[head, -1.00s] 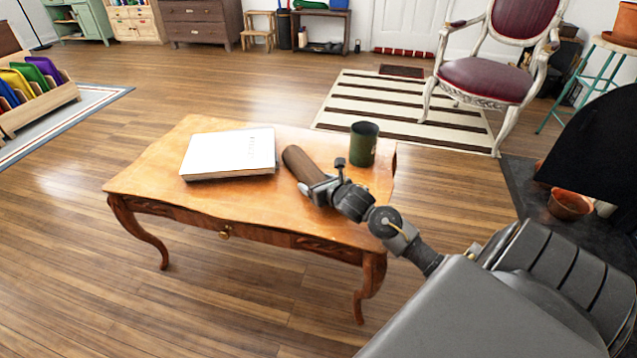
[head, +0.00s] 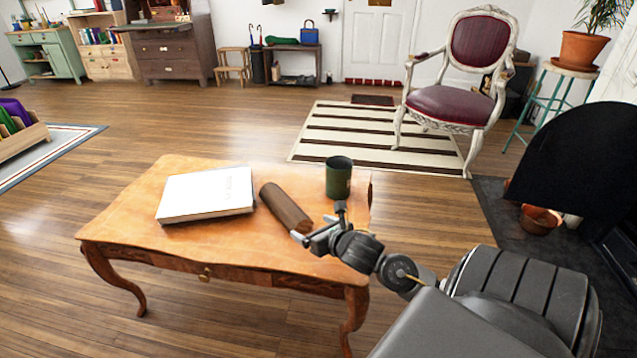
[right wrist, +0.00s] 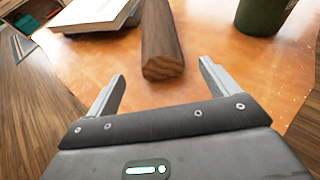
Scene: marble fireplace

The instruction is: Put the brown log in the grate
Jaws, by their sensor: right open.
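The brown log (head: 284,207) lies on the wooden table (head: 130,215), between the white book and the green cup. It also shows in the right wrist view (right wrist: 161,40), its near end facing my gripper. My right gripper (head: 319,222) is open and empty at the log's near end, with its fingers apart. In the right wrist view the gripper (right wrist: 160,85) has the log's end ahead, roughly midway between the fingertips, and not held. The grate cannot be made out; a dark hearth area lies at the right edge of the head view. My left gripper is not in view.
A white book (head: 206,194) lies left of the log. A green cup (head: 339,177) stands just beyond my right gripper. A red armchair (head: 455,103) and striped rug (head: 380,137) are behind the table. A terracotta pot (head: 540,220) sits on the dark hearth at right.

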